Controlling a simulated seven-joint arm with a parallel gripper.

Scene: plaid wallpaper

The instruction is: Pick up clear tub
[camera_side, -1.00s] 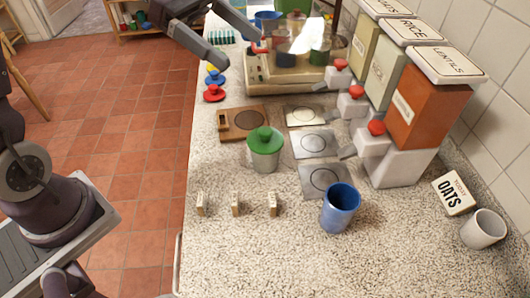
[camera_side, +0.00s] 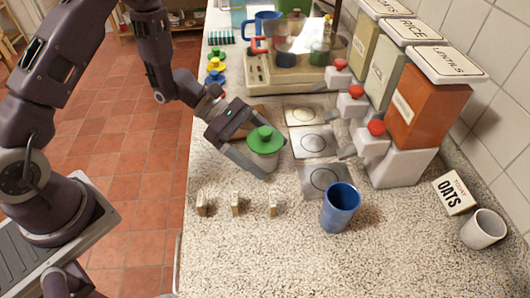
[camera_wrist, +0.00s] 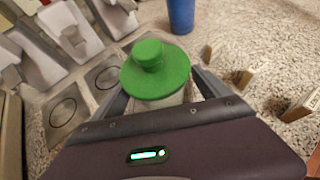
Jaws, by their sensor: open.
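The clear tub (camera_side: 262,158) with a green knobbed lid (camera_side: 265,140) stands upright on the speckled counter. My gripper (camera_side: 262,160) is open, low over the counter, with its fingers around the tub, one on each side. In the wrist view the green lid (camera_wrist: 155,70) lies between the two fingers (camera_wrist: 160,92) and hides most of the tub body below it. I cannot tell whether either finger touches the tub.
A blue cup (camera_side: 340,208) stands to the front right. Several small labelled blocks (camera_side: 236,204) stand in front. Metal plates (camera_side: 314,142) and dispensers (camera_side: 372,140) are to the right. Coloured lids (camera_side: 215,66) lie behind.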

